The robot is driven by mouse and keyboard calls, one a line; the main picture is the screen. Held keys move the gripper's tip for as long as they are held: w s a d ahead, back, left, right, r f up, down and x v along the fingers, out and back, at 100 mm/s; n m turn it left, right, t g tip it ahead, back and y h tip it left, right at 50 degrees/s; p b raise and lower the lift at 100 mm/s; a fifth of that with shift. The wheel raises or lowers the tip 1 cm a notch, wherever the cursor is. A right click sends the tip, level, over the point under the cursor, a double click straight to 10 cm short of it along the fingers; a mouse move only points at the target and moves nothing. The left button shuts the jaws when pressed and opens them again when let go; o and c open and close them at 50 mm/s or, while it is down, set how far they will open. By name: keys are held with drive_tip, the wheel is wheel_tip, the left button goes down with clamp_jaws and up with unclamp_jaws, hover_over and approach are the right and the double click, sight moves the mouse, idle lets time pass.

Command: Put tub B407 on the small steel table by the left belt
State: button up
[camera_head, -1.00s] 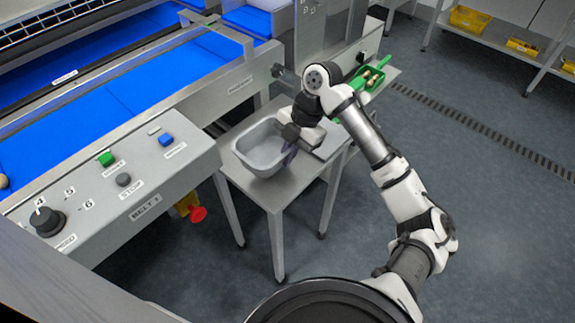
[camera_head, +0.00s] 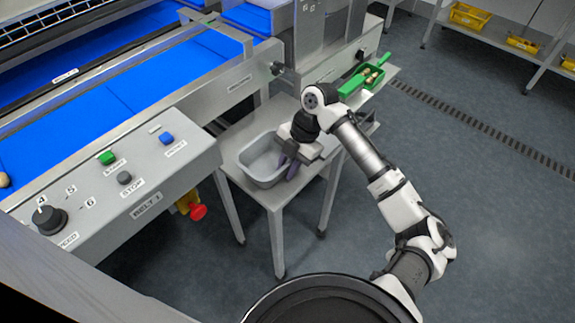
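A grey tub (camera_head: 262,172) sits upright on the small steel table (camera_head: 306,182) beside the left belt. No label is readable on it, so I cannot confirm that it is B407. My gripper (camera_head: 287,167) is at the tub's right side, its dark fingers pointing down by the right rim. The two fingers look spread apart. The gripper and wrist hide part of the tub's right rim, and I cannot tell whether a finger still touches it.
The belt 1 control panel (camera_head: 117,180) overhangs left of the table, with a red knob (camera_head: 198,212) below. A dark object (camera_head: 366,121) is partly hidden by my arm.

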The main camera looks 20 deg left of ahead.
drive_tip(key=b+v, duration=0.2)
drive_tip(key=v, duration=1)
drive_tip(key=shift+r, duration=0.15)
